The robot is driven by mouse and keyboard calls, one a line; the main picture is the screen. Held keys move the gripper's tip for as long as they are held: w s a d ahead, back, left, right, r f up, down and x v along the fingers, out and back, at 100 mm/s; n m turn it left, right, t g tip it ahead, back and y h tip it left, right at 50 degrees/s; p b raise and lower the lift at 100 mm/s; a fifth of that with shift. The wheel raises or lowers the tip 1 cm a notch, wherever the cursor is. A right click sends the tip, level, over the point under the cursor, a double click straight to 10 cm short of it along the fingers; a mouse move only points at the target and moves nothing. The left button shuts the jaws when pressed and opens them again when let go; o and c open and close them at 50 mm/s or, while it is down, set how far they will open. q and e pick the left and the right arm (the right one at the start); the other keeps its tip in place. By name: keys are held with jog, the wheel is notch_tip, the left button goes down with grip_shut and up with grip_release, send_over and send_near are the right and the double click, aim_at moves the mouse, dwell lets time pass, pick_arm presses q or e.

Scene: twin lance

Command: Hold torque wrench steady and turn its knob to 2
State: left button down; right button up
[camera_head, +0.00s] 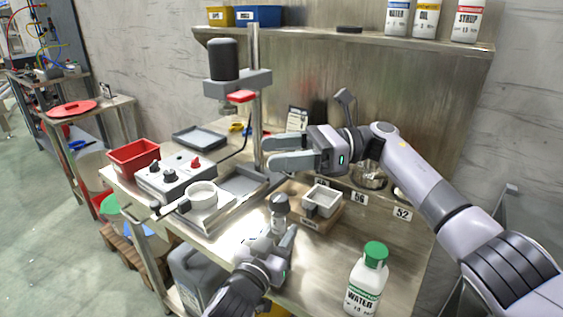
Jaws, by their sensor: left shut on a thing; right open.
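My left gripper (279,238) is low in the middle of the head view, shut on a small upright thing that I take to be the torque wrench (280,220). The wrench has a pale body and a dark grey rounded top, which looks like its knob (279,202). Its lower part is hidden by the gripper, and no scale or number on it can be read. My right gripper (272,151) is open and empty. Its fingers point left, above and behind the wrench, apart from the knob, in front of the metal post.
A press stand (254,100) rises behind. A control box (175,177), a white round dish (202,195) and a red bin (134,158) stand left. A wooden holder with a white tray (322,201) is close right of the wrench. A green-capped water bottle (367,281) stands front right.

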pick_arm(q)
jog(key=c, duration=0.6)
grip_release()
